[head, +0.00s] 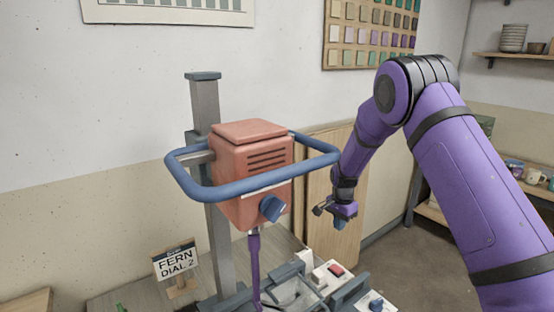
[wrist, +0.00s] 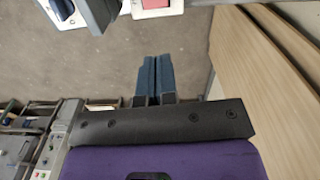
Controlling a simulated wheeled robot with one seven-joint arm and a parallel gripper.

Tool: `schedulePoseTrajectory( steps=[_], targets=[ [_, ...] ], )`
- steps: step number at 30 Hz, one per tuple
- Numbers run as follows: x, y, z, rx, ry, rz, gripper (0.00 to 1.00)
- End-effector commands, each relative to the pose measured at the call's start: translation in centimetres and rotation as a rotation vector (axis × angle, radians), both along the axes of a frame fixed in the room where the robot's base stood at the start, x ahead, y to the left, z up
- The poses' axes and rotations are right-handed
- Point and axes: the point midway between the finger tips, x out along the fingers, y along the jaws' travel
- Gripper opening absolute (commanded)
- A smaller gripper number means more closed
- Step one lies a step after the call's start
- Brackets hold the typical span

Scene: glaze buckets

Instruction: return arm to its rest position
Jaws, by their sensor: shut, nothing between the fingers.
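My purple arm comes in from the right in the head view and bends down at a black elbow. My gripper (head: 340,223) hangs at its end, right of the orange mixer head (head: 252,170) and apart from it, with the wooden panel behind. In the wrist view my gripper (wrist: 155,62) has its two blue fingers side by side, shut with nothing between them. Grey floor shows beyond the fingertips.
The mixer has a blue loop handle (head: 210,194), a blue dial (head: 272,208) and a grey column (head: 205,105). A sign (head: 175,262) reads "FERN DIAL 2". A red switch (head: 336,270) sits on the bench below. Shelves (head: 510,56) stand at the far right.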

Motion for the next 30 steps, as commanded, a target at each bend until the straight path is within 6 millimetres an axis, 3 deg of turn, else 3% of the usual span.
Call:
schedulePoseTrajectory(
  steps=[1,3,15,24,30],
  targets=[
    [-0.4,-0.2,2.2,0.007,-0.015,0.015,0.00],
    [-1.1,-0.5,4.6,0.014,-0.028,0.042,0.00],
    [-6.7,-2.2,17.1,0.039,-0.113,0.205,0.00],
    [-12.6,-3.5,24.7,0.038,-0.179,0.330,0.00],
    [-17.2,-4.2,28.7,0.028,-0.222,0.417,0.00]
  ],
)
